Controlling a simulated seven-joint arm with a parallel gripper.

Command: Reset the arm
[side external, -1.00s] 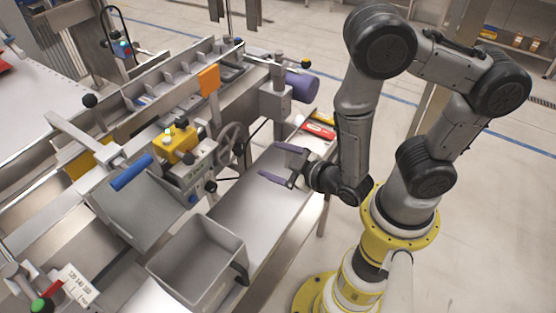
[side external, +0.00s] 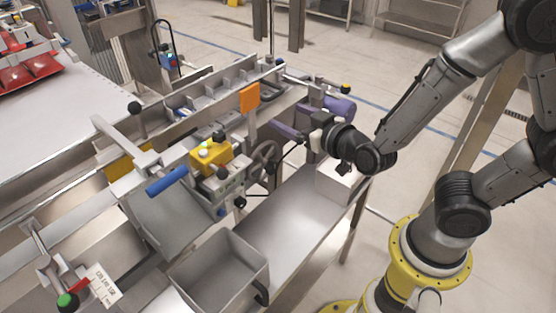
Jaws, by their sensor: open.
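My gripper (side external: 294,112) is in the side view, at the far right part of the machine, above the far end of the metal bench (side external: 282,222). Its purple fingers are apart and point left toward the machine. Nothing shows between them. The arm reaches in from the right with its wrist low over the bench. A pale box (side external: 338,183) stands on the bench below my wrist. The wrist hides part of the machine behind it, and I cannot tell whether they touch.
An orange panel (side external: 249,98), a yellow block (side external: 211,153) and a handwheel (side external: 263,158) stand to the left. A grey open bin (side external: 218,270) is at the bench's near end. The middle bench surface is clear.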

